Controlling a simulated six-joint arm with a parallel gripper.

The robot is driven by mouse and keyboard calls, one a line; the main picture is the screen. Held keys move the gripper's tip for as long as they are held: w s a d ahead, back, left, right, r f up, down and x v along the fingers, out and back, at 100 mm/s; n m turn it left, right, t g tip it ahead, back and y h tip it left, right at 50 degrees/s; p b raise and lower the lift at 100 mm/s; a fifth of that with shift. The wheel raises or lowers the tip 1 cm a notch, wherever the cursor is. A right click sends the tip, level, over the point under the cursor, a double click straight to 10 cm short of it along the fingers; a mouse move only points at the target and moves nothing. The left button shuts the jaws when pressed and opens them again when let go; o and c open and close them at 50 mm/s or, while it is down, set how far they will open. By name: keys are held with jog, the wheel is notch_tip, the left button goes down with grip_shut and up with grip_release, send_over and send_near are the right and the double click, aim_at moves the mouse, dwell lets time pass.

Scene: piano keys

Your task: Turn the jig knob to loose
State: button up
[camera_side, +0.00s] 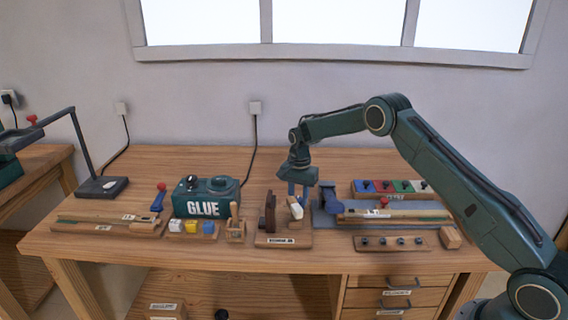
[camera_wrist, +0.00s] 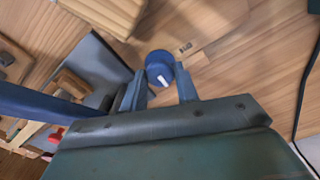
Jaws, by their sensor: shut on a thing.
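The jig knob (camera_wrist: 158,64) is a round blue knob with a white mark on its top. In the wrist view it sits at the centre, between the two fingers of my gripper (camera_wrist: 162,86). The fingers are shut on it, one on each side. In the side view my gripper (camera_side: 298,188) points straight down behind a pale block (camera_side: 296,210), and the knob itself is hard to make out there.
The green GLUE box (camera_side: 205,198) stands to the left in the side view. A dark brown upright piece (camera_side: 269,213) is close left of my gripper. A grey-blue plate (camera_side: 325,217) with a red-knobbed part (camera_side: 384,202) is close right. Coloured switch blocks (camera_side: 390,187) stand behind.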

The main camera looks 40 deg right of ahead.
jog(key=shift+n, duration=0.4)
jog(key=n, duration=0.3)
jog(key=shift+n, duration=0.4)
jog(key=n, duration=0.9)
jog(key=shift+r, duration=0.1)
jog(key=n, duration=0.4)
jog(key=shift+n, duration=0.3)
jog(key=o, duration=1)
jog(key=shift+c, duration=0.2)
